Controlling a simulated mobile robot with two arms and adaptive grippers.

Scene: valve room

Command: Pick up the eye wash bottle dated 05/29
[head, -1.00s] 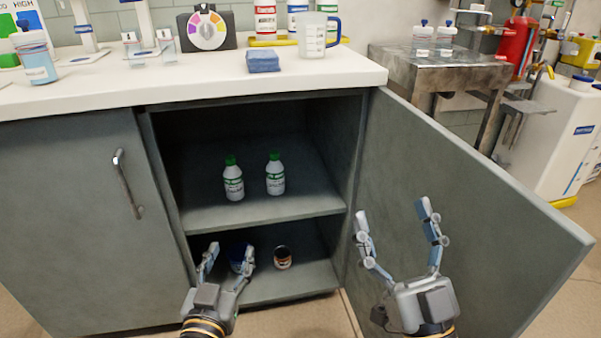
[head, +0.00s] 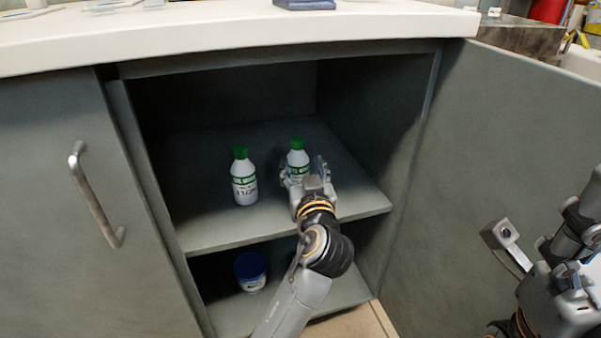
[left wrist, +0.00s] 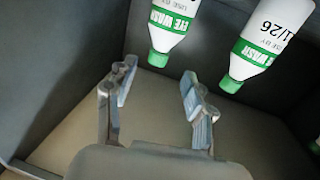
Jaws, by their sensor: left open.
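Two white eye wash bottles with green caps stand on the cabinet's upper shelf. The left bottle (head: 244,180) bears a date that looks like 11/26; it is the right-hand bottle (left wrist: 268,38) in the left wrist view, where bottles hang cap-down. The right bottle (head: 298,158) is partly hidden by my left gripper (head: 304,174); its date is not readable. In the left wrist view, my left gripper (left wrist: 158,82) is open and empty, with this bottle (left wrist: 172,25) just beyond the fingertips, lined up between them. My right gripper is partly visible at the right edge, its fingers unclear.
The shelf (head: 215,228) has a front edge below my left gripper. A blue-lidded tub (head: 250,271) stands on the lower shelf. The open door (head: 490,150) bounds the right side, and the white counter (head: 230,30) overhangs above. A green-and-white piece shows at the wrist view's right edge.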

